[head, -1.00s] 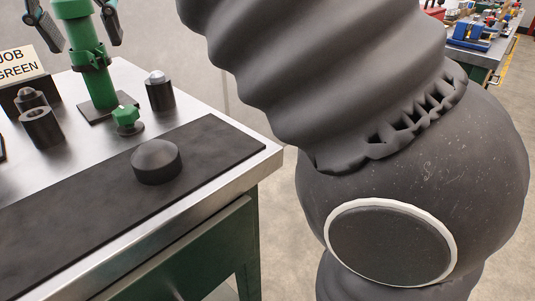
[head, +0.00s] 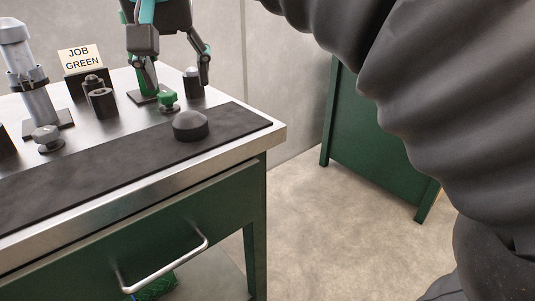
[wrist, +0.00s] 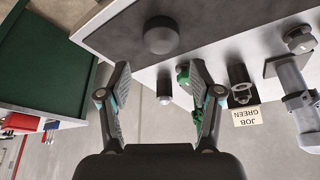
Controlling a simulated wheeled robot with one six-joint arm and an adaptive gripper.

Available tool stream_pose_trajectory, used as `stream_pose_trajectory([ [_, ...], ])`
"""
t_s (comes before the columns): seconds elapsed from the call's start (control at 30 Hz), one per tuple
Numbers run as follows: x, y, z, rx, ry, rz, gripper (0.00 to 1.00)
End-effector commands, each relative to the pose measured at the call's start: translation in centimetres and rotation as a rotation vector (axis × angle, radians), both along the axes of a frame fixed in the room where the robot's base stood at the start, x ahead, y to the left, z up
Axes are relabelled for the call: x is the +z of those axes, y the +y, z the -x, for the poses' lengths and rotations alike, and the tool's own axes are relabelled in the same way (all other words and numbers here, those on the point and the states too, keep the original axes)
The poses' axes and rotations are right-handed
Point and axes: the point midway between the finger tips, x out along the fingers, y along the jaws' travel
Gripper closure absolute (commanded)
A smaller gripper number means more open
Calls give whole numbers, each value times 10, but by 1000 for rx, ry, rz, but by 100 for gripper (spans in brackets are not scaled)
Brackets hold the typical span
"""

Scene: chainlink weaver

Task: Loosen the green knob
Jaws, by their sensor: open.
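The green knob (head: 168,100) sits low on the metal bench in front of the green post (head: 146,88), which my gripper partly hides. My gripper (head: 177,77) is open above the bench, with one finger left of the knob and the other to its right. In the wrist view my gripper (wrist: 160,78) has its fingers wide apart and nothing between them is held. There the green knob (wrist: 183,76) shows beside the right finger, which covers part of it. I cannot tell whether they touch.
A black peg with a pale dome (head: 193,84) stands close to the right. The "JOB GREEN" sign (head: 80,58), black cylinders (head: 102,102), a grey post (head: 24,75) and grey knob (head: 47,138) are left. A black dome (head: 190,125) sits on the dark mat (head: 100,170).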

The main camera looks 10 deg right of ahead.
Motion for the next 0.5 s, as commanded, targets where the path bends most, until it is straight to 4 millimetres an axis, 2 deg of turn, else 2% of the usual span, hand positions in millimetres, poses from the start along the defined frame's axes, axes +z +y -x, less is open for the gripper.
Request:
stream_pose_trajectory([
  [0.1,-13,-19,-1,1,0,0,36],
  [0.5,-58,-70,4,18,-7,0,36],
])
